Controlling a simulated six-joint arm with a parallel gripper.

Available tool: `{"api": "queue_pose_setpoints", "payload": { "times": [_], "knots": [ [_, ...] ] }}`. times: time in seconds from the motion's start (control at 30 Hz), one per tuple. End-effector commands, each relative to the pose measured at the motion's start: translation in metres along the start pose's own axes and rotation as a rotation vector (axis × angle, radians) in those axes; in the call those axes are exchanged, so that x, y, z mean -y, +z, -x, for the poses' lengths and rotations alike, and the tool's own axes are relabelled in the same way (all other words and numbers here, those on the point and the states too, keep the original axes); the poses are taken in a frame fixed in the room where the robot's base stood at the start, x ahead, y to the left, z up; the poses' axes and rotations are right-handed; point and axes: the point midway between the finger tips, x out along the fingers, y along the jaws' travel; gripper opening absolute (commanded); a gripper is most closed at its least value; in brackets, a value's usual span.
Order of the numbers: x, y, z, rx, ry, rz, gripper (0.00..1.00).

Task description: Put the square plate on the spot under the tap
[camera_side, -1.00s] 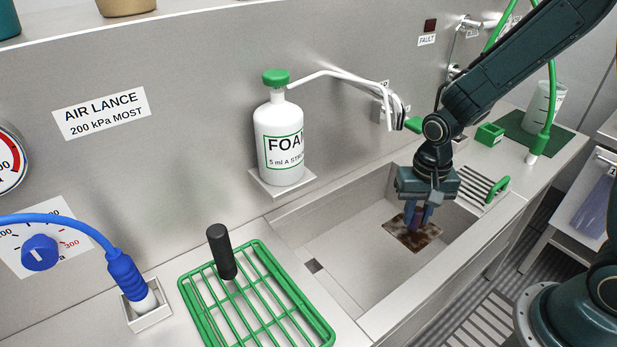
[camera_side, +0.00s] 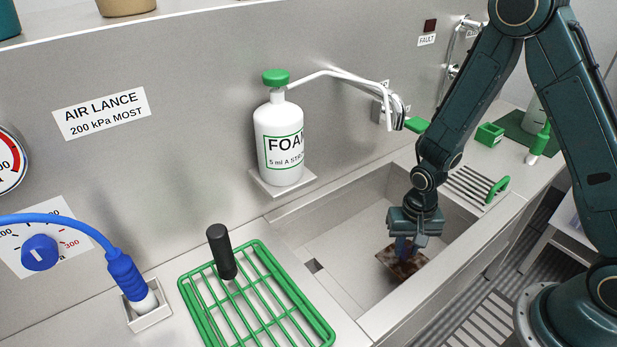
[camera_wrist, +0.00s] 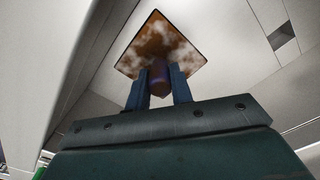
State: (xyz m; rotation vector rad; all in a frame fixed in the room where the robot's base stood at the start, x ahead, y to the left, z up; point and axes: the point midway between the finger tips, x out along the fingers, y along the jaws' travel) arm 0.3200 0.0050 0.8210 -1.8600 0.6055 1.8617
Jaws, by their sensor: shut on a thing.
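The square plate (camera_side: 404,268) is brown with pale stains and is over the sink basin's floor, near the front wall. It also shows in the wrist view (camera_wrist: 160,42). My gripper (camera_side: 403,246) is shut on the purple knob (camera_wrist: 159,76) in the plate's middle, with one blue finger on each side. I cannot tell whether the plate touches the floor.
The steel basin (camera_side: 345,245) has a dark square drain (camera_side: 312,265) on the left, with bare floor between it and the plate. A green rack (camera_side: 255,295) with a black handle lies left of the basin. A foam bottle (camera_side: 281,145) stands behind. A slatted grate (camera_side: 470,185) is at the right end.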

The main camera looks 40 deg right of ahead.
Motion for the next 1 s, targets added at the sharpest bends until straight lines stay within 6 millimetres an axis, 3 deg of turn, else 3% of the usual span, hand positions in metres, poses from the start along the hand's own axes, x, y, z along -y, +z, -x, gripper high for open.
{"api": "queue_pose_setpoints", "payload": {
  "times": [0.3, 0.67, 1.0],
  "knots": [
    [0.0, 0.0, -0.031, 0.0, 0.0, 0.0, 0.0],
    [0.003, -0.003, -0.034, -0.002, -0.001, 0.0, 0.0],
    [0.024, -0.033, -0.033, -0.003, -0.002, 0.0, 0.0]
  ]
}}
